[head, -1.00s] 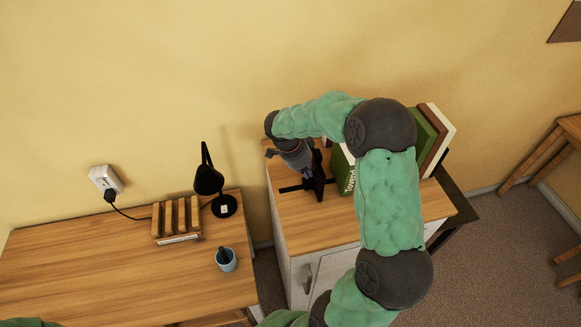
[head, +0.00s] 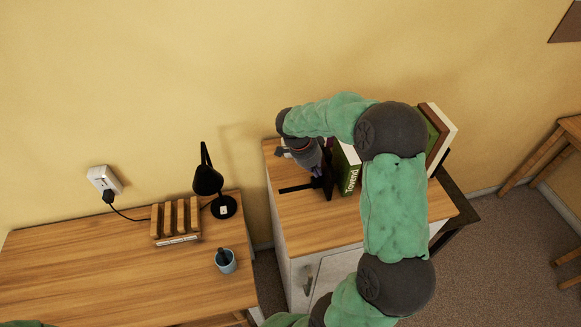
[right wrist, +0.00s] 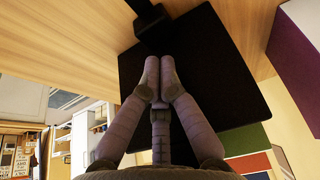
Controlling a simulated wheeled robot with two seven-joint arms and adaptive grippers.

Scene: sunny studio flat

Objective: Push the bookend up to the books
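The black bookend (head: 328,181) stands upright on the wooden cabinet top, its flat foot strip pointing left. The books (head: 349,178) stand just to its right, a green one marked "Tavend" nearest; my right arm hides part of the row. Whether bookend and green book touch, I cannot tell. My right gripper (head: 317,171) is at the bookend's left side, partly hidden by its own wrist. In the right wrist view its fingers (right wrist: 159,65) are together and empty, against or just in front of the bookend's dark plate (right wrist: 222,75). My left gripper is out of view.
The cabinet top (head: 310,225) is clear in front of the bookend. The yellow wall is close behind.

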